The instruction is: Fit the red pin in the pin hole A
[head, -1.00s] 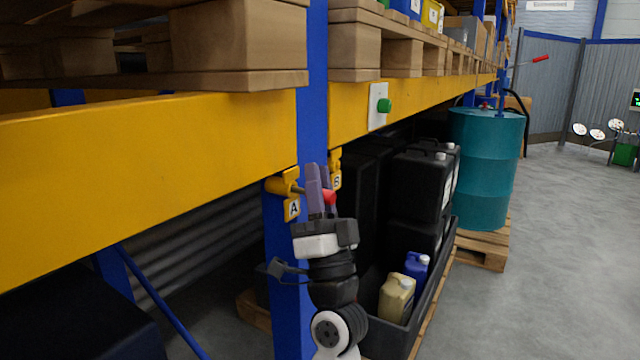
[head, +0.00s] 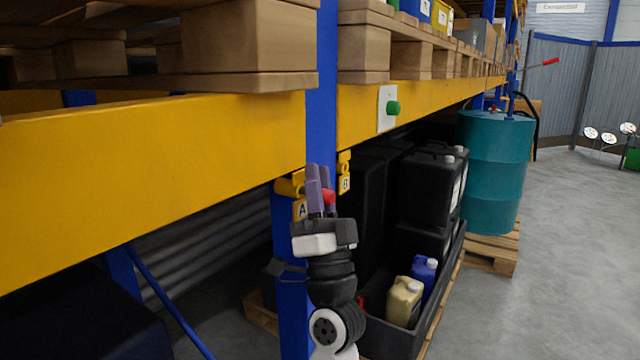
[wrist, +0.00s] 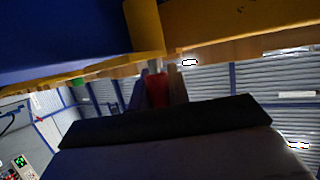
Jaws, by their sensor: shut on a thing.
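My gripper (head: 319,172) is shut on the red pin (head: 328,197), whose red head shows between the fingers. In the wrist view the red pin (wrist: 157,90) is upright between the fingers, with a pale part above the red. The yellow bracket of pin hole A (head: 290,186) is on the blue upright, just left of the fingers, above the label A (head: 301,209). The fingers partly cover its right end. I cannot tell whether the pin's tip touches the bracket or is in the hole.
A second yellow bracket (head: 344,160) with label B (head: 345,184) is just right of the fingers. The yellow beam (head: 150,175) and blue upright (head: 321,90) are close by. Black canisters (head: 432,185) and a teal drum (head: 495,165) stand at right. Open floor lies farther right.

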